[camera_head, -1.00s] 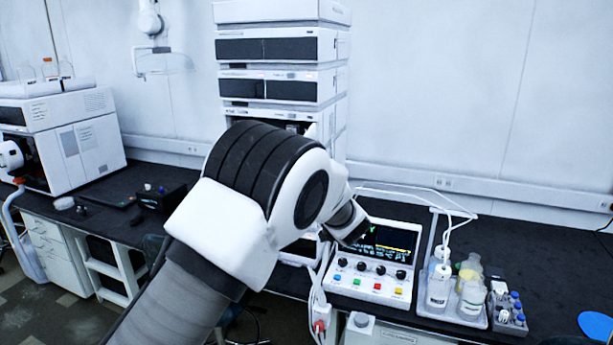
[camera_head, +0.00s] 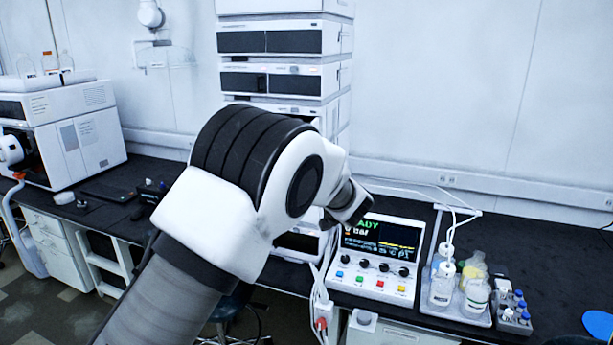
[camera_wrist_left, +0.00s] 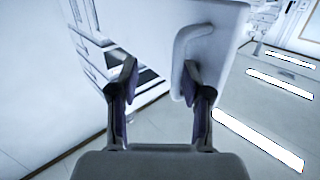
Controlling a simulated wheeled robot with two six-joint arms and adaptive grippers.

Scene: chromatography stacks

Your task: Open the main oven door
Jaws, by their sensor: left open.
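The instrument stack (camera_head: 284,77) stands upright on the bench in the head view, and my left arm covers its lower middle. In the left wrist view my left gripper (camera_wrist_left: 160,72) is open, with nothing between its fingers. A white panel with a curved, raised handle (camera_wrist_left: 190,42), apparently the oven door (camera_wrist_left: 228,30), lies just beyond the fingertips. The handle is close to the right fingertip; I cannot tell whether they touch. Dark openings of the stack show between and left of the fingers. In the head view the fingers and the door are hidden behind my arm.
A control box (camera_head: 375,262) with a lit screen and coloured buttons stands right of the stack. Bottles on a tray (camera_head: 455,311) and a small vial rack (camera_head: 511,317) are further right. A white instrument (camera_head: 66,130) stands at the left.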

